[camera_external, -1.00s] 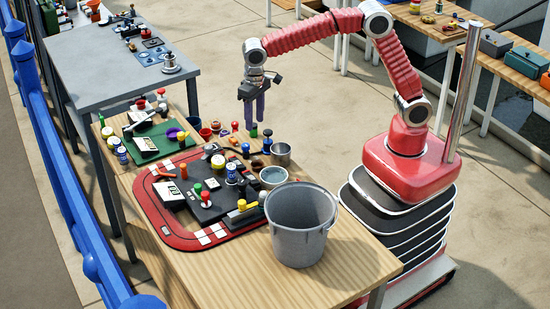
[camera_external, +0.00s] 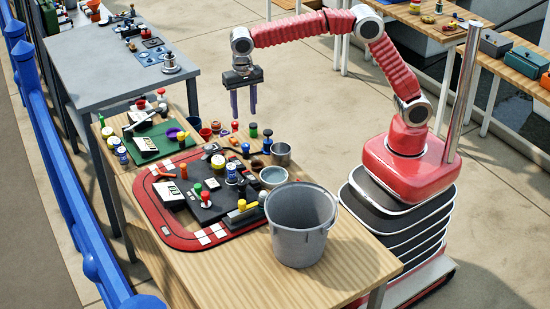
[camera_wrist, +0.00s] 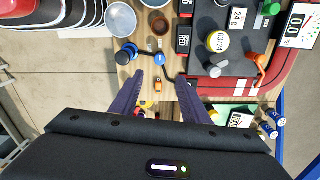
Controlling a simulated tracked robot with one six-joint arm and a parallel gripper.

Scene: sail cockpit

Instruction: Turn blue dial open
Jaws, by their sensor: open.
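My gripper (camera_external: 244,112) hangs above the far right part of the wooden table, pointing down, open and empty. In the wrist view its two purple fingers (camera_wrist: 160,77) are spread apart. A blue-topped piece with a dark round body (camera_external: 268,134) stands near the table's right edge, and shows left of the fingertips in the wrist view (camera_wrist: 131,49). A smaller blue knob (camera_external: 246,147) sits to its left in the external view, and ahead between the finger lines in the wrist view (camera_wrist: 160,59). I cannot tell for sure which is the dial. Neither is touched.
A silver pot (camera_external: 281,153) and a grey bowl (camera_external: 272,178) stand nearby, with a large grey bucket (camera_external: 301,232) in front. A red-edged board (camera_external: 178,237) with several knobs fills the table's middle. A green tray (camera_external: 148,153) lies at the back left.

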